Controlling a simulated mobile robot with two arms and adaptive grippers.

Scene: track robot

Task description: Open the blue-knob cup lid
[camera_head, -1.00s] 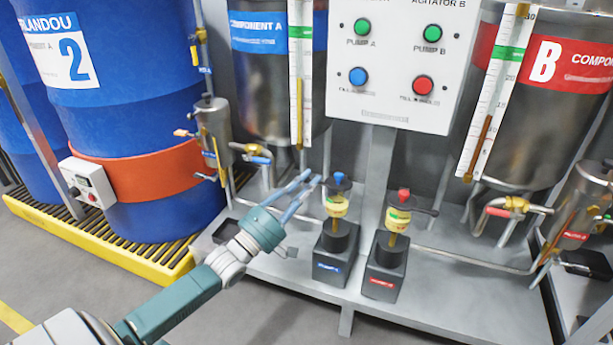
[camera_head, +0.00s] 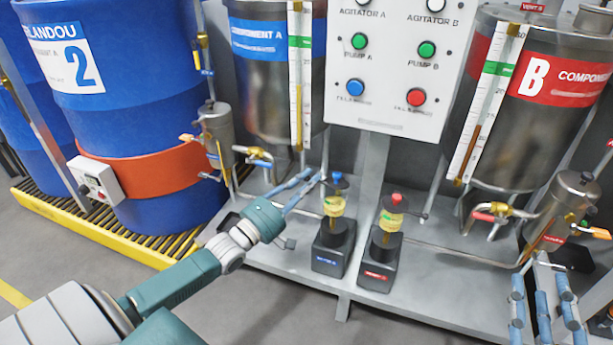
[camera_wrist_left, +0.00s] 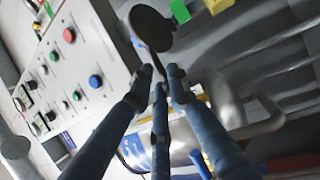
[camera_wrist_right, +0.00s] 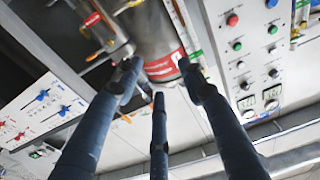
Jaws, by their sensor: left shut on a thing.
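The cup with the blue knob (camera_head: 337,177) has a yellow, clear body (camera_head: 334,206) and stands on a dark pump base. Its dark lid sits at the top of the cup; I cannot tell whether it is raised. In the left wrist view a dark round disc (camera_wrist_left: 152,28), likely this lid, has a thin handle running down between my fingers. My left gripper (camera_head: 314,180) is shut on that handle, just left of the cup. My right gripper (camera_head: 540,275) is open and empty at the lower right; its spread fingers show in the right wrist view (camera_wrist_right: 158,80).
A similar cup with a red knob (camera_head: 396,198) stands close to the right. A white control panel (camera_head: 390,70) hangs above. Steel tanks stand behind, with pipes and valves. A blue drum (camera_head: 125,120) stands left on a yellow-edged grating. Grey floor in front is clear.

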